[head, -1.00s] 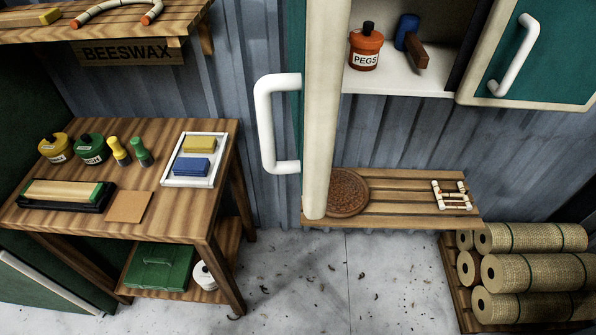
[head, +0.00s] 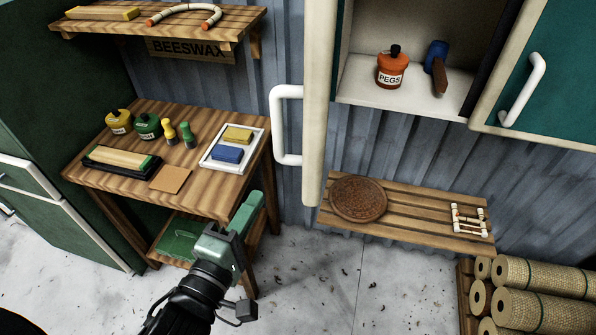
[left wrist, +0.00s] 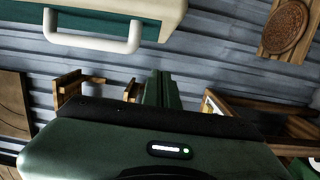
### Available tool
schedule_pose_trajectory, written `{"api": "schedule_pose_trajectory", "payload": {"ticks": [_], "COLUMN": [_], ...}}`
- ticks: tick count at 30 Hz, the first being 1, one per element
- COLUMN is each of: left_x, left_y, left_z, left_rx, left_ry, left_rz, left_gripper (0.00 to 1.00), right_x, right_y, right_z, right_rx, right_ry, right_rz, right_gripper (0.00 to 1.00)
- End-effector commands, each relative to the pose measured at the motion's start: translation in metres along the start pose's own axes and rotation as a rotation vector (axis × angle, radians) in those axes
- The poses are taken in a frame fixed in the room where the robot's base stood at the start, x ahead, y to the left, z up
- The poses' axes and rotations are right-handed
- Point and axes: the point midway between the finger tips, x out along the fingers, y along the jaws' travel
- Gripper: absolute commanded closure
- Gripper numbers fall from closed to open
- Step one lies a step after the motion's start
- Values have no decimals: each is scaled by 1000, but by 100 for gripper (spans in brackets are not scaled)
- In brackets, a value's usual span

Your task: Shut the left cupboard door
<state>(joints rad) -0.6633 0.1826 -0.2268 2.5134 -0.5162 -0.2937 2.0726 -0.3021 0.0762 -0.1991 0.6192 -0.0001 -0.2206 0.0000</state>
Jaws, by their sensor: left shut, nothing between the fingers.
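The left cupboard door (head: 317,100) stands open, swung out toward me, so I see its cream edge nearly end-on. Its white bar handle (head: 278,125) sticks out to the left. The door (left wrist: 170,14) and its handle (left wrist: 95,44) also show at the top of the left wrist view. The open cupboard (head: 365,80) holds an orange PEGS pot and a blue-headed mallet. My left gripper (head: 250,210) is shut and empty, below and left of the handle, in front of the workbench's right end and apart from the door. My right gripper is not in view.
The workbench (head: 130,185) with pots and a white tray stands at left, under the BEESWAX shelf (head: 180,35). A slatted shelf (head: 400,215) with a woven disc hangs below the cupboard. The right cupboard door (head: 560,90) looks shut. Rolls (head: 540,280) lie at lower right.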

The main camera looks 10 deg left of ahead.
Motion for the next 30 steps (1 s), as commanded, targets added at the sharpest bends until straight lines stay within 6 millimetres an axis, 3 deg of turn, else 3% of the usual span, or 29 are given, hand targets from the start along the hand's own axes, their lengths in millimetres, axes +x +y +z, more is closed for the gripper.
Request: {"api": "schedule_pose_trajectory", "payload": {"ticks": [19, 23, 30], "left_x": [71, 97, 104], "left_y": [-5, 3, 0], "left_z": [0, 0, 32], "left_rx": [6, 9, 2], "left_ry": [-2, 0, -1], "left_rz": [7, 0, -4], "left_gripper": [100, 100, 100], "right_x": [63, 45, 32], "right_y": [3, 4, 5], "right_z": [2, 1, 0], "right_rx": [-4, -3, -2], "right_ry": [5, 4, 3], "right_rz": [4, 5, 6], "right_gripper": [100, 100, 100]}}
